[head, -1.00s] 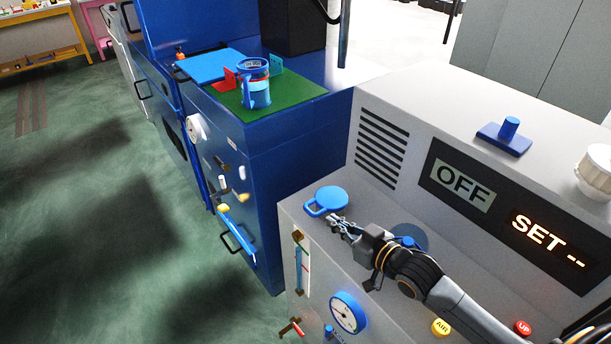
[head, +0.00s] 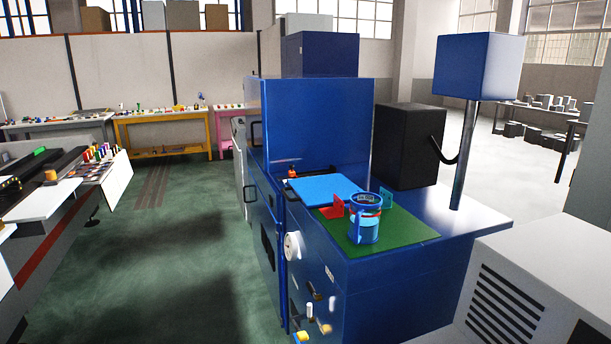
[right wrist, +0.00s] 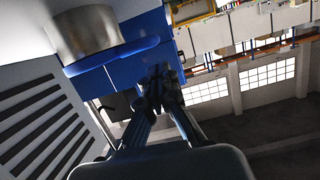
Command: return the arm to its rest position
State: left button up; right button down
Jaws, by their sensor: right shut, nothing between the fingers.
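My right gripper (right wrist: 160,88) shows only in the right wrist view, with its fingertips together and nothing between them. It is raised clear of the surfaces, with the blue machine (right wrist: 135,62) beyond it. Neither arm shows in the head view, and my left gripper is not in view. A grey metal cylinder (right wrist: 88,32) with a blue rim stands at the upper left of the wrist view, apart from the fingers.
The grey vented machine (head: 530,265) is at the lower right of the head view. Green floor (head: 180,260) is open at left.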

jog(key=shift+s+a+f, duration=0.1)
jog(key=shift+a+f, duration=0.25)
jog(key=shift+f, duration=0.15)
jog(key=shift+s+a+f+g+h, duration=0.15)
jog(key=shift+s+f+g, duration=0.1)
jog(key=shift+s, duration=0.25)
jog(key=shift+s+a+f+g+h, duration=0.15)
jog(key=shift+s+f+g, duration=0.1)
jog(key=shift+s, duration=0.2)
jog(key=s+a+f+m+g+h, duration=0.15)
jog(key=s+f+g, duration=0.3)
jog(key=s, duration=0.65)
jog(key=s+f+g+h, duration=0.3)
jog(key=s+g, duration=0.2)
jog(key=s, duration=0.7)
notch_tip(320, 180, down, 29)
jog(key=s+g+b, duration=0.1)
jog(key=g+b, duration=0.1)
jog(key=s+d+f+b, duration=0.2)
jog(key=s+f, duration=1.5)
jog(key=shift+d+g, duration=0.35)
